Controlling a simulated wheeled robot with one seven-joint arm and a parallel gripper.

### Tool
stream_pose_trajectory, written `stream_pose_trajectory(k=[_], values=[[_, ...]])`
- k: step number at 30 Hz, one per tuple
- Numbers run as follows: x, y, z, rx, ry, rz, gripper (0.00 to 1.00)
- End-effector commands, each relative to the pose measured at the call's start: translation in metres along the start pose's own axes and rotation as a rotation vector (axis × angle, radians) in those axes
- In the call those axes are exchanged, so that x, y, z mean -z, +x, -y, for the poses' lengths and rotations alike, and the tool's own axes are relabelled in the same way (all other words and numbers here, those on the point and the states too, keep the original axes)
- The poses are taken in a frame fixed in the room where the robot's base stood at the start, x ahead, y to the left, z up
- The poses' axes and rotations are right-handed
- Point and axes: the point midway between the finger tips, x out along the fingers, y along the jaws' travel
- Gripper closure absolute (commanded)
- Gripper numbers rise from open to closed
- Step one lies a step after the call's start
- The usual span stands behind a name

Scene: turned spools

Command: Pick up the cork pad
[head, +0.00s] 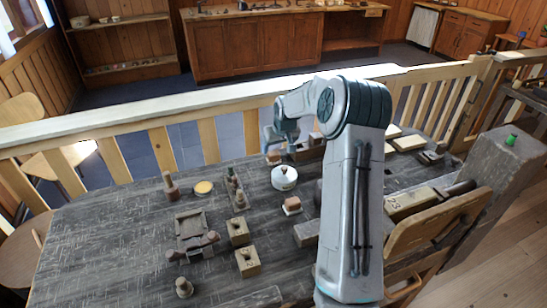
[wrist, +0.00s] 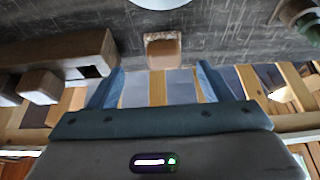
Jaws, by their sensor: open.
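A small tan-brown block that looks like the cork pad (wrist: 163,52) lies on the dark table in the wrist view, with a paler edge along its top. It sits just beyond my open fingertips, centred between them in the picture, and I see no contact. In the head view the cork pad (head: 273,158) shows near the table's far edge, partly hidden by my gripper (head: 277,142). My gripper is in the wrist view too (wrist: 160,70); its two blue-grey fingers are apart with nothing held between them.
A white round lidded object (head: 284,177) stands close by. A dark wooden block (wrist: 75,50) lies to one side of the pad. A pale railing (head: 225,105) runs behind the table. Left are a yellow disc (head: 203,188), a spool (head: 170,187) and wooden cubes (head: 247,263).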

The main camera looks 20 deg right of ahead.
Motion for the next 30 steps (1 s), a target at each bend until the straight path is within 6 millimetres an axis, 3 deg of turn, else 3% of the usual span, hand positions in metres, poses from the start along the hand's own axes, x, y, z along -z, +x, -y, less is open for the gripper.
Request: stream_pose_trajectory(k=[8,19,29,30], values=[[0.001,0.017,0.001,0.0,0.0,0.001,0.27],[0.006,0.059,0.005,0.0,0.0,0.001,0.27],[0.006,0.065,0.005,-0.001,0.0,0.0,0.27],[0.006,0.065,0.005,-0.001,0.0,0.0,0.38]])
